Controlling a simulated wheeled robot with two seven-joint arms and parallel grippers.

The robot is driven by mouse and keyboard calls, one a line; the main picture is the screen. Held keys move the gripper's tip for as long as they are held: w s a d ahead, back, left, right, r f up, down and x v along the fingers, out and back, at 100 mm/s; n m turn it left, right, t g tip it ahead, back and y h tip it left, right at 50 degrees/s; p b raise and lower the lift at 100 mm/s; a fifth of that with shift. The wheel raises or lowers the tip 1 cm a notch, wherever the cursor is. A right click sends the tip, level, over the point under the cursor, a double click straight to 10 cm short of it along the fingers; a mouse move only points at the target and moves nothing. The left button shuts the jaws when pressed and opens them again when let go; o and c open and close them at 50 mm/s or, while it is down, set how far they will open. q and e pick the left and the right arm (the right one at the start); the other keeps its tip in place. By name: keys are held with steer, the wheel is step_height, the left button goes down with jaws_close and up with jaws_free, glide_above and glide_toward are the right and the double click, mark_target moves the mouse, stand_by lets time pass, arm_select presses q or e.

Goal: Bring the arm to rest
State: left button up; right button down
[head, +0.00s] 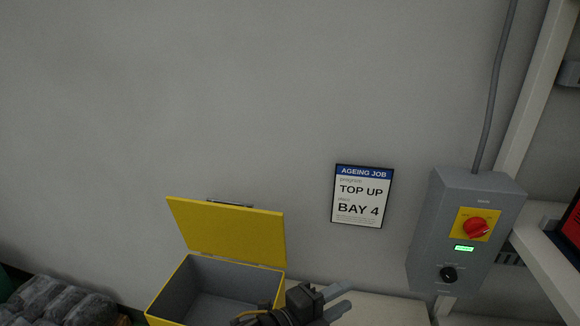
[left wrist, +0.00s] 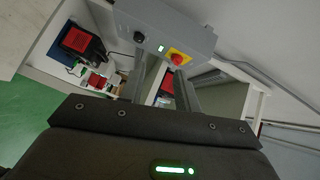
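My left gripper (head: 347,296) is at the bottom of the head view, right of the yellow box and below the wall sign. Its two grey fingers point right and stand apart, with nothing between them. In the left wrist view the fingers (left wrist: 161,72) are also spread and empty, with the grey control box beyond them. My left arm behind the gripper is mostly hidden below the frame. My right gripper is in neither view.
A yellow box (head: 167,300) with its lid (head: 228,230) raised stands left of the gripper. A sign (head: 361,197) reads "TOP UP BAY 4". Grey lumpy items (head: 60,303) lie lower left.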

arm_select(q)
steer(key=s+a+f+n+t+y, duration=0.1)
steer(key=a+f+n+y, duration=0.7)
steer(key=a+f+n, duration=0.7)
steer(key=s+a+f+n+g+y, duration=0.3)
steer(key=s+a+f+n, duration=0.2)
steer(key=s+a, duration=0.4)
steer(key=s+a+f+n+g+y, duration=0.3)
steer(key=s+a+f+n, duration=0.2)
steer(key=s+a, duration=0.45)
step_height(320, 180, down, 30)
steer(key=s+g+b, duration=0.1)
steer(key=g+b, duration=0.1)
steer(key=b, duration=0.2)
steer(key=s+a+f+g+b, duration=0.1)
steer(key=s+a+f+b, duration=0.1)
steer(key=s+f, duration=1.4)
step_height(320, 180, down, 2)
steer(key=shift+s+a+f, duration=0.1)
steer(key=shift+s+a, duration=0.2)
steer(key=shift+a, duration=0.2)
